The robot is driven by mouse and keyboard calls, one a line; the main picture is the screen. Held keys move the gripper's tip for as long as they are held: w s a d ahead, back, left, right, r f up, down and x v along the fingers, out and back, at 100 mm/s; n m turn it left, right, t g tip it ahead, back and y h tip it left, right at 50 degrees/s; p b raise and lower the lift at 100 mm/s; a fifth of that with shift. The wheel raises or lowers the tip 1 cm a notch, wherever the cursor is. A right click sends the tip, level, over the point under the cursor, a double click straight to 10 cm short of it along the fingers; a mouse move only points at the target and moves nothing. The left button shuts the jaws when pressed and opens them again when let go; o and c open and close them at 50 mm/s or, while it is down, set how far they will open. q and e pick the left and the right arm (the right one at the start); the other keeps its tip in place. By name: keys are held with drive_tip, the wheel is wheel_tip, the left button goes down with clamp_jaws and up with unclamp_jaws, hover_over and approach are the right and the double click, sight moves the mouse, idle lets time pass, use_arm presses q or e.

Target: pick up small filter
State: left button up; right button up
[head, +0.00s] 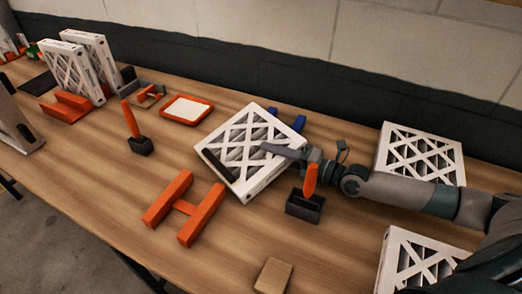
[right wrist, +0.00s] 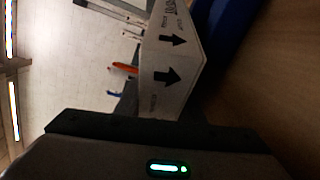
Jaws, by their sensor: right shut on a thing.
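A white-framed filter (head: 222,138) with a lattice face is held tilted above the middle of the table. My right gripper (head: 283,150) reaches in from the right and is shut on the filter's right edge. In the right wrist view the filter's white side (right wrist: 172,62) shows black arrows and print, close in front of the gripper. The jaw tips are partly hidden there. My left gripper is not in view.
Other lattice filters lie at the right (head: 420,150) and lower right (head: 412,262); more stand upright at the far left (head: 84,66). A blue holder (head: 292,120) is behind the held filter. An orange H-shaped stand (head: 186,207), a dark open box (head: 305,205) and a brown block (head: 273,275) sit nearby.

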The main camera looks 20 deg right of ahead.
drive_tip(key=shift+r, duration=0.15)
drive_tip(key=shift+r+p, duration=0.45)
drive_tip(key=shift+r, duration=0.5)
wheel_tip(320, 180, up, 8)
drive_tip(key=shift+f, duration=0.1)
